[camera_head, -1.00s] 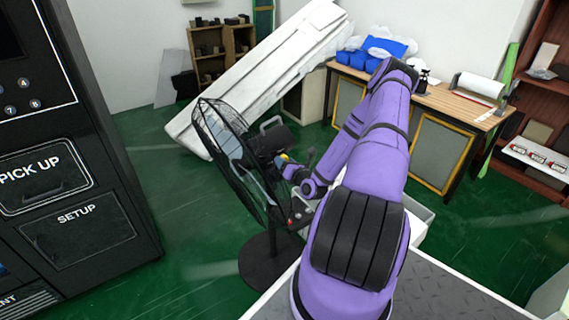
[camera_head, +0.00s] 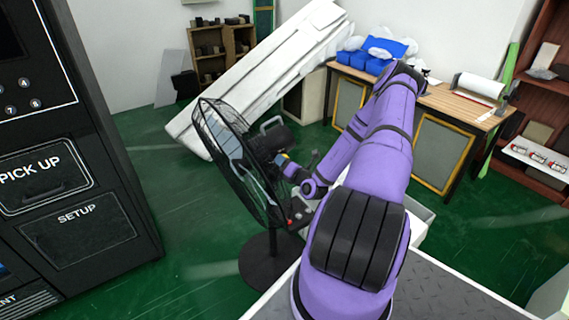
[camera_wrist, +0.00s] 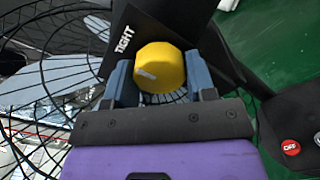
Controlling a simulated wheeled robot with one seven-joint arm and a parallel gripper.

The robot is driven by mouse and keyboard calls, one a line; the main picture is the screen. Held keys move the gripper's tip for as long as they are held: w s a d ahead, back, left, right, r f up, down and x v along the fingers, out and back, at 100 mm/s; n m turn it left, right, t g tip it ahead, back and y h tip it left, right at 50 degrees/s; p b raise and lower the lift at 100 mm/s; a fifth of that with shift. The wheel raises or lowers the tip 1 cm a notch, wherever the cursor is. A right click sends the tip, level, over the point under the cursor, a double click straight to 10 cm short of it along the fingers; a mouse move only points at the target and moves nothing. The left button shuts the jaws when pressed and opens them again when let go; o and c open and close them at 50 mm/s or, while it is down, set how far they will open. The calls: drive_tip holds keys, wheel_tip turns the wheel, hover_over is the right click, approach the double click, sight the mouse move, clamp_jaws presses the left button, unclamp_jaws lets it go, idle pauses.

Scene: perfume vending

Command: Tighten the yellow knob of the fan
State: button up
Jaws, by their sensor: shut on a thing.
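The black standing fan (camera_head: 240,160) is in the middle of the head view, its cage facing left and its round base on the green floor. The yellow knob (camera_wrist: 160,67) is on the fan's black housing in the wrist view, with a pale mark on its face and the letters "TIGHT" beside it. My gripper (camera_wrist: 160,82) is shut on the knob, with a blue-grey finger on each side of it. In the head view my gripper (camera_head: 284,162) reaches the back of the fan, and the knob is mostly hidden there.
A red "OFF" button (camera_wrist: 291,147) is on a dark panel near my gripper. A black vending machine (camera_head: 70,180) stands at the left. A long white case (camera_head: 265,75) leans behind the fan. A wooden workbench (camera_head: 440,100) is at the back right. Green floor is clear between machine and fan.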

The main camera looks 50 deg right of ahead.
drive_tip(key=o, duration=0.9)
drive_tip(key=shift+s, duration=0.1)
drive_tip(key=v, duration=1)
drive_tip(key=shift+s+a, duration=0.2)
drive_tip(key=shift+s, duration=0.15)
